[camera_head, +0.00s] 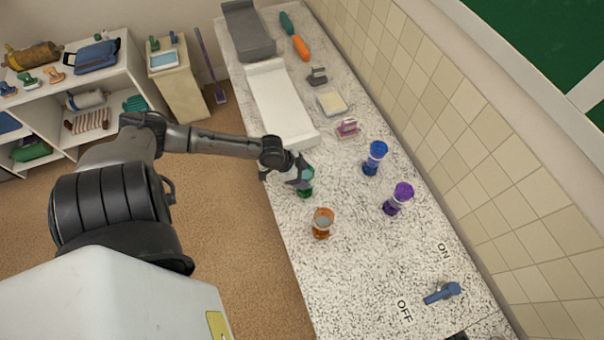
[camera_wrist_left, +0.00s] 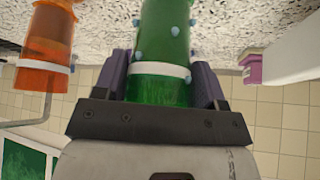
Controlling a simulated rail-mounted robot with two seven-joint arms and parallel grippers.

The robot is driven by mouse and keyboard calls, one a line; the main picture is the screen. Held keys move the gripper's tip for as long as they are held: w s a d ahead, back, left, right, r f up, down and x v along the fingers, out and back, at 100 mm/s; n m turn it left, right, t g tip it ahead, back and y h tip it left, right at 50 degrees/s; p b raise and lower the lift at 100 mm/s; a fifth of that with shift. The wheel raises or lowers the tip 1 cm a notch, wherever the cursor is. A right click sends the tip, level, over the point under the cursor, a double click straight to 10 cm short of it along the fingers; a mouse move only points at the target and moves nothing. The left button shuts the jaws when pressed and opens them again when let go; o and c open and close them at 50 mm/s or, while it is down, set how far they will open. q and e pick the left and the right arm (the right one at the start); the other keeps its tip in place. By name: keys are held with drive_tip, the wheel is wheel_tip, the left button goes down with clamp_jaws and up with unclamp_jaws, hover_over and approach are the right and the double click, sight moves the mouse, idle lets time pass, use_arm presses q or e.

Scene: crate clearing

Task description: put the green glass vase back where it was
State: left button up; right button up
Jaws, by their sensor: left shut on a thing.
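The green glass vase (camera_head: 305,192) is over the speckled counter (camera_head: 330,290), near its left edge. My left gripper (camera_head: 300,177) is shut on it and hides part of it. In the left wrist view the green vase (camera_wrist_left: 162,35), with a white band and small pale blue knobs, stands between the two fingers of my left gripper (camera_wrist_left: 160,82). I cannot tell whether its base touches the counter. My right gripper is not in view.
An orange vase (camera_head: 322,222) stands close by. Blue (camera_head: 375,158) and purple (camera_head: 398,198) vases stand to the right. A pink-purple object (camera_head: 347,128), a white tray (camera_head: 282,100) and a grey tray (camera_head: 247,32) lie farther up. A blue lever (camera_head: 442,293) sits between ON and OFF.

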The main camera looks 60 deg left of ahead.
use_arm(q)
drive_tip(key=o, duration=1.7)
drive_tip(key=shift+f, duration=0.1)
